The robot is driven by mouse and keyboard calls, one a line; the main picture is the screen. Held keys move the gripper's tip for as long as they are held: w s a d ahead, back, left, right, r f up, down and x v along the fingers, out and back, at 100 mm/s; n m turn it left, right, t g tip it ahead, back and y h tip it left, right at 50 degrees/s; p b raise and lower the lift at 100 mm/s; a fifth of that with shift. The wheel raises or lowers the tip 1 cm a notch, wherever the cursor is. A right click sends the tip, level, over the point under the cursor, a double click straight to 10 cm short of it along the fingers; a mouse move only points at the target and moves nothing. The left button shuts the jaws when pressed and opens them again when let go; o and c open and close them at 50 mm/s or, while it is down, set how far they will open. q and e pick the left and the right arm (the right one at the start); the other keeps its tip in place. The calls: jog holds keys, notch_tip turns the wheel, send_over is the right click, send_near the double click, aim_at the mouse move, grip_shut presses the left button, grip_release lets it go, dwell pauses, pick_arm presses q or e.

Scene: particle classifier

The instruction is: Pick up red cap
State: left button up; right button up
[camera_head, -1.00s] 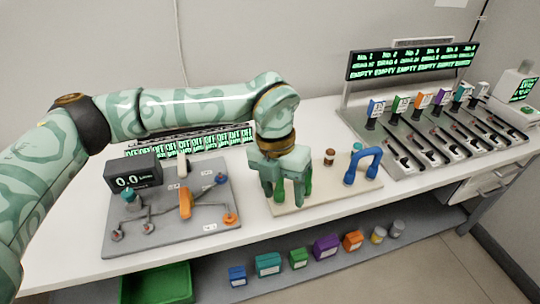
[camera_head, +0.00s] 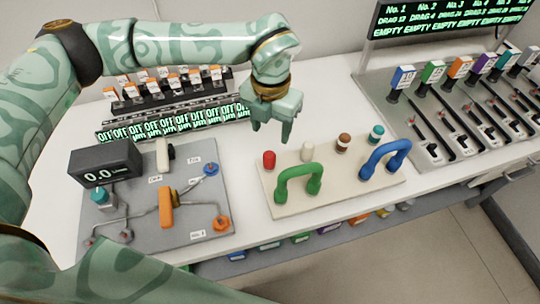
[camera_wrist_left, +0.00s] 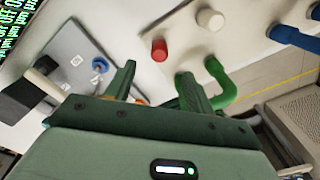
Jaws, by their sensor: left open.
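The red cap (camera_head: 269,159) is a small red cylinder at the back left corner of the cream board (camera_head: 340,196). It also shows in the left wrist view (camera_wrist_left: 159,50), beyond and between the fingertips. My left gripper (camera_head: 272,130) is open and empty, above and behind the cap, pointing down and not touching it. In the left wrist view its two fingers (camera_wrist_left: 155,75) show. The green handle (camera_head: 298,183) stands in front of the cap, close to one finger in the wrist view. My right gripper does not show.
A white cap (camera_head: 308,151), a brown cap (camera_head: 343,142) and a teal cap (camera_head: 376,133) stand along the board's back. A blue handle (camera_head: 385,158) stands at its right. A grey valve panel (camera_head: 130,210) lies left; a lever rack (camera_head: 455,110) stands right.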

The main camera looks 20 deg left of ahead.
aim_at(269, 154)
pick_arm(q)
notch_tip(269, 154, down, 5)
jog(key=shift+w+f+b, duration=0.1)
jog(key=shift+b, duration=0.35)
jog(key=shift+f, duration=0.1)
jog(key=f, duration=0.1)
jog(key=f+b, duration=0.1)
jog(key=f, duration=0.3)
jog(key=shift+s+a+f+b, duration=0.1)
jog(key=shift+s+f+b, duration=0.05)
jog(key=shift+s+b, duration=0.25)
jog(key=c, duration=0.9)
